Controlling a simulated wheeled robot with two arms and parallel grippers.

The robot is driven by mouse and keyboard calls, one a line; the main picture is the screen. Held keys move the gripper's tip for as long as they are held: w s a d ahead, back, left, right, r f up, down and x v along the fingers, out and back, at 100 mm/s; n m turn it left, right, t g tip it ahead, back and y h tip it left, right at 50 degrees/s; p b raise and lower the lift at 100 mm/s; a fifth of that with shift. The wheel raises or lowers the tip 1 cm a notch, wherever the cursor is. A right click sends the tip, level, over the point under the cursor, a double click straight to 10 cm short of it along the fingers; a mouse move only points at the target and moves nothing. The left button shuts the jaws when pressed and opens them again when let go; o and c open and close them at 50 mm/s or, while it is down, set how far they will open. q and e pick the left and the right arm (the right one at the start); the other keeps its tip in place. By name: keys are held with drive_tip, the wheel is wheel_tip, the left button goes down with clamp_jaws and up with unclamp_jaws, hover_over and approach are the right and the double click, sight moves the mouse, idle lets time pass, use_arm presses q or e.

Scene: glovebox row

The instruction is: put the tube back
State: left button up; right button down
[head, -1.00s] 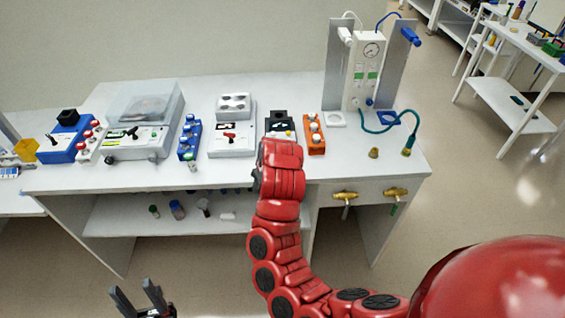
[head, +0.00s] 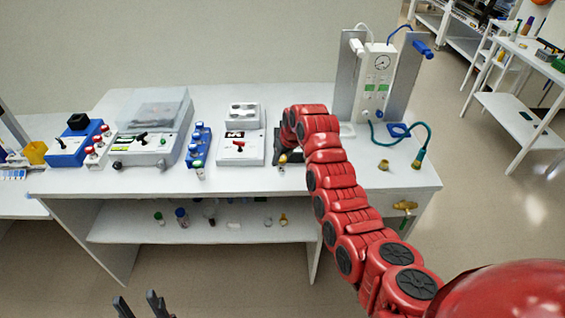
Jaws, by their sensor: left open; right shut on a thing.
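My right gripper (head: 283,160) is over the bench near the black-based device (head: 290,135), mostly hidden by my red wrist. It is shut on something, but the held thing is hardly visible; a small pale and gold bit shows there. A blue rack (head: 197,148) with several blue-capped tubes stands left of the white device with a red lever. A red-and-white capped tube rack (head: 97,152) stands further left. The orange rack is hidden behind my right arm. My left gripper (head: 140,305) is open and empty, low in front of the bench.
A centrifuge-like box with a clear lid (head: 150,125), a white device with a red lever (head: 240,150) and a blue device (head: 75,143) line the bench (head: 225,183). A gauge stand (head: 377,85) with a green hose (head: 405,143) stands right. The front bench strip is mostly clear.

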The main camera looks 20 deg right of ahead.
sight(282, 165)
drive_tip(key=shift+w+d, duration=0.25)
drive_tip(key=shift+w, duration=0.05)
drive_tip(key=shift+s+f+p, duration=0.1)
drive_tip(key=shift+f+p, duration=0.3)
drive_tip(key=shift+p, duration=0.2)
wheel_tip(282, 165, down, 2)
drive_tip(key=shift+f+p, duration=0.1)
drive_tip(key=shift+p, duration=0.55)
drive_tip(key=shift+f, duration=0.25)
drive_tip(key=shift+f, duration=0.1)
drive_tip(key=shift+f+b, duration=0.2)
drive_tip(key=shift+b, duration=0.1)
drive_tip(key=shift+c, duration=2.2)
unclamp_jaws()
drive_tip(key=shift+r, duration=0.1)
